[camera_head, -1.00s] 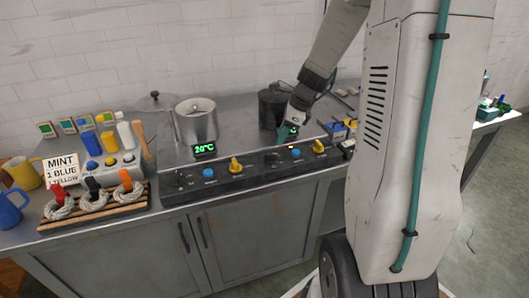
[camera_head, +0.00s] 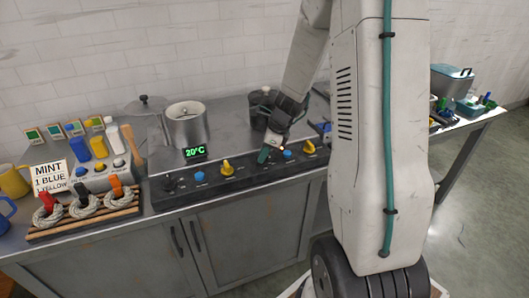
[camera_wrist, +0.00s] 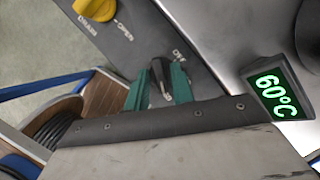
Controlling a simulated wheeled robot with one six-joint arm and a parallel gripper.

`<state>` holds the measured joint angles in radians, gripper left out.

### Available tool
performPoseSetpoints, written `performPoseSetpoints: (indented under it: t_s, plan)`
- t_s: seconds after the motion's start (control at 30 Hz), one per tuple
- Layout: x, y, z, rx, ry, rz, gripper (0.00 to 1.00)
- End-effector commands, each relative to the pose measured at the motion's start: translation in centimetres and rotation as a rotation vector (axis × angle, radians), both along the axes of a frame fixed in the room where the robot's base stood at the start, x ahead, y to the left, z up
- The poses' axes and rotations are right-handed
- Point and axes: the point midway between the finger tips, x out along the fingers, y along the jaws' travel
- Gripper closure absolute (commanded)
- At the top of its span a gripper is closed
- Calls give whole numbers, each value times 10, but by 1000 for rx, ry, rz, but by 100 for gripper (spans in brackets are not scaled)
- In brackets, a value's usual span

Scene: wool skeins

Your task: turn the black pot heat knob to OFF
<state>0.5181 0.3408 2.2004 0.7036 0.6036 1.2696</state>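The black pot (camera_head: 257,120) stands at the back of the counter in the head view, partly behind my gripper. Its black heat knob (camera_wrist: 157,78) shows in the wrist view beside an OFF mark. My gripper (camera_wrist: 160,90) has one green finger on each side of this knob, very close to it. I cannot tell whether the fingers press on it. In the head view my gripper (camera_head: 265,155) is down at the control panel (camera_head: 245,180) and hides the knob. A green display (camera_wrist: 273,95) reads 60°C in the wrist view.
A yellow knob (camera_wrist: 97,8) marked OPEN and DRAIN is near the heat knob. A wool rack (camera_head: 85,215) and sign (camera_head: 51,177) are farther left.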

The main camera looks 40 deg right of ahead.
Motion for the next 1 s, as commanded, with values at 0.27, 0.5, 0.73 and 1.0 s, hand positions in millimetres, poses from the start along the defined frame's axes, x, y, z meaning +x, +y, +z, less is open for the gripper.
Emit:
performPoseSetpoints:
  t_s: [0.27,0.5,0.73,1.0]
  plan:
    - [0,0,0,0,0,2,100]
    - [0,0,0,0,1,51,100]
    - [1,-1,0,0,0,193,100]
    - [3,-2,0,0,0,443,100]
